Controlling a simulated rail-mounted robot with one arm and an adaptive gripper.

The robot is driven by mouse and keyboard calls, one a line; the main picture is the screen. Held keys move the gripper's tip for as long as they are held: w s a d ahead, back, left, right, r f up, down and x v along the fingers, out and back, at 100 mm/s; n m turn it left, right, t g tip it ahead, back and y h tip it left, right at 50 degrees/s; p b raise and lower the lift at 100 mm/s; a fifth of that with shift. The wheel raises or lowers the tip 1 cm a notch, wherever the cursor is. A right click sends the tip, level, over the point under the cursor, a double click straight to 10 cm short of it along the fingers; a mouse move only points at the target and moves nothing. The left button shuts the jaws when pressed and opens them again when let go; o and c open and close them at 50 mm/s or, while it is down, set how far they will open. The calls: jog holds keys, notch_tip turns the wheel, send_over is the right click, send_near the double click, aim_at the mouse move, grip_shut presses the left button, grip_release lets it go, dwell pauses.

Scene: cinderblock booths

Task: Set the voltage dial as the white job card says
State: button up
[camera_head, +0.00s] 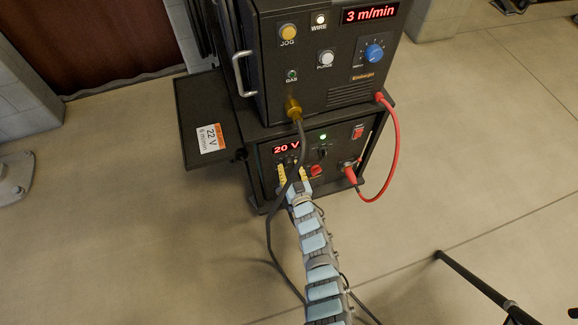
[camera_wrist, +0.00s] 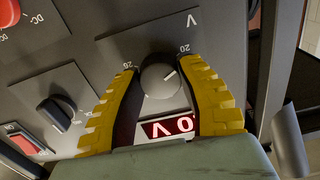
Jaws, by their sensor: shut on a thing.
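The white job card (camera_head: 210,138), with an orange band, lies on the black side shelf and reads 22 V, 5 m/min. The lower unit's red voltage display (camera_head: 286,147) reads 20 V; part of it shows upside down in the wrist view (camera_wrist: 168,126). The round black voltage dial (camera_wrist: 158,76) sits between my gripper's yellow ridged fingers (camera_wrist: 160,70), which are shut on its sides. Its white pointer line points toward the printed 20 mark. In the head view my gripper (camera_head: 292,172) is at the lower panel, and the dial is hidden there.
The upper unit has a blue knob (camera_head: 374,53), several buttons and a 3 m/min display (camera_head: 370,13). A black selector knob (camera_wrist: 60,112) and a red switch (camera_wrist: 24,144) sit near the dial. A red cable (camera_head: 396,150) loops at right; a black cable (camera_head: 269,225) hangs by my arm.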

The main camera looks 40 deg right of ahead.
jog(key=m+p, duration=0.2)
jog(key=shift+m, duration=0.3)
jog(key=m+p, duration=0.1)
jog(key=m, duration=0.3)
jog(key=shift+m, duration=0.3)
jog(key=m, duration=0.2)
jog(key=shift+a+f+m, duration=0.1)
jog(key=shift+m, duration=0.3)
jog(key=shift+m+p, duration=0.35)
jog(key=shift+m, duration=2.35)
jog(key=o, duration=1.2)
jog(key=shift+w, duration=0.1)
